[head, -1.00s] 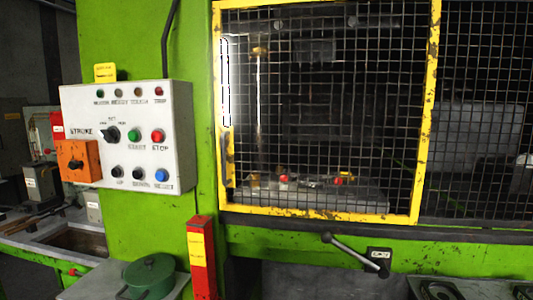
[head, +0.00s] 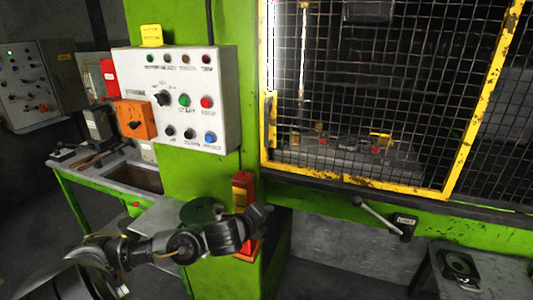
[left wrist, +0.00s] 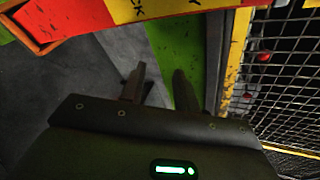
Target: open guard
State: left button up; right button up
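The guard (head: 362,183) is a yellow frame with dark wire mesh on the front of the green press. It looks shut, and its yellow handle (head: 270,120) is on the left upright. In the left wrist view, the guard's yellow frame (left wrist: 236,62) and mesh are at the right. My left gripper (head: 262,212) is in front of the red and yellow post, below and left of the guard's lower left corner. In the left wrist view its two fingers (left wrist: 158,78) stand apart with nothing between them. My right gripper is not in view.
A control panel (head: 185,98) with buttons and an orange box is left of the guard. The red and yellow post (head: 243,187) stands close to my left gripper. A lever (head: 378,212) sticks out below the guard. A green pot (head: 200,211) stands behind my left arm.

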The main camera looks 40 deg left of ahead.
pick_arm(q)
notch_tip(320, 180, up, 14)
jog(key=a+m+t, duration=0.2)
jog(key=m+t, duration=0.1)
jog(key=m, duration=0.4)
jog(key=m+t, duration=0.2)
jog(key=m, duration=0.4)
send_near(265, 121)
jog(key=w+p, duration=0.1)
jog(key=w, duration=0.2)
jog(key=w+a+p, duration=0.1)
jog(key=w+p, duration=0.1)
jog(key=w, duration=0.1)
jog(key=w+p, duration=0.2)
jog(key=w, duration=0.1)
jog(key=shift+w+a+r, duration=0.15)
jog(key=shift+w, duration=0.65)
grip_shut()
